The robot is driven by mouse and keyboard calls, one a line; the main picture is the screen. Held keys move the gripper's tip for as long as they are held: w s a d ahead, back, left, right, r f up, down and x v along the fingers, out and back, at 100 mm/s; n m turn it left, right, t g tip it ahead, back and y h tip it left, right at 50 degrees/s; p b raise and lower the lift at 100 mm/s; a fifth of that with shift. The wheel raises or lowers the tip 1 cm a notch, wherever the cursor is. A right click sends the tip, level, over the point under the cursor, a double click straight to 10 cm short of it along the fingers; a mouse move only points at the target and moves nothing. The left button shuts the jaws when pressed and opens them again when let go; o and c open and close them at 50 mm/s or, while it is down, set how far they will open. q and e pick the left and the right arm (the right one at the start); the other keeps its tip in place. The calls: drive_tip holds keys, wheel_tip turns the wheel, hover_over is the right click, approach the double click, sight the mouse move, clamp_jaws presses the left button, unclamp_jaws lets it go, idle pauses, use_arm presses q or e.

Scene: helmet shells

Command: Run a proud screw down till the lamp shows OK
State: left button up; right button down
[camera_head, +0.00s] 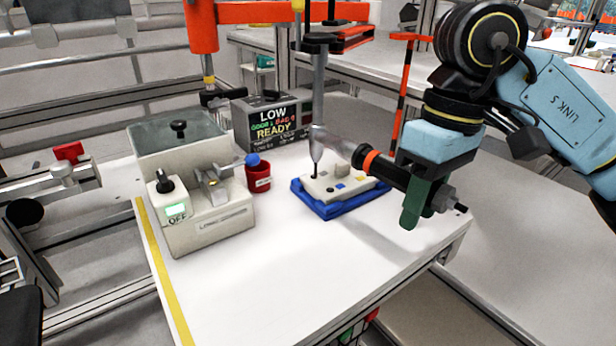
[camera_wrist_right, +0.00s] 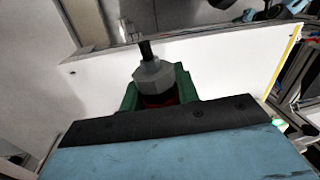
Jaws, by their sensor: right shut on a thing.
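My right gripper (camera_head: 426,197), with green fingers, is shut on the black handle of a screwdriver tool (camera_head: 392,172) with an orange ring. The handle's grey and black end shows between the fingers in the right wrist view (camera_wrist_right: 152,74). The tool's grey upright body ends in a nose pointing down over the left part of a light plate (camera_head: 345,184) in a blue tray (camera_head: 332,209). A dark screw (camera_head: 314,176) stands up just under the nose; I cannot tell whether they touch. The lamp display (camera_head: 272,120) reads LOW and READY. My left gripper is not in view.
A beige machine (camera_head: 205,225) with a switch marked OFF stands on the left of the white table (camera_head: 300,275). A red cup (camera_head: 258,177) with a blue ball-like top sits beside it. The table's front is clear.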

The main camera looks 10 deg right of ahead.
drive_tip(key=shift+d+f, duration=0.1)
drive_tip(key=shift+f, duration=0.1)
wheel_tip(320, 180, up, 3)
drive_tip(key=p, duration=0.2)
drive_tip(key=shift+d+p, duration=0.15)
drive_tip(key=shift+p, duration=0.2)
drive_tip(key=r+p, duration=0.2)
drive_tip(key=r, duration=0.1)
drive_tip(key=shift+w+d+p, duration=0.2)
drive_tip(key=shift+d+p, duration=0.1)
drive_tip(key=shift+p, duration=0.1)
drive_tip(key=shift+f, duration=0.15)
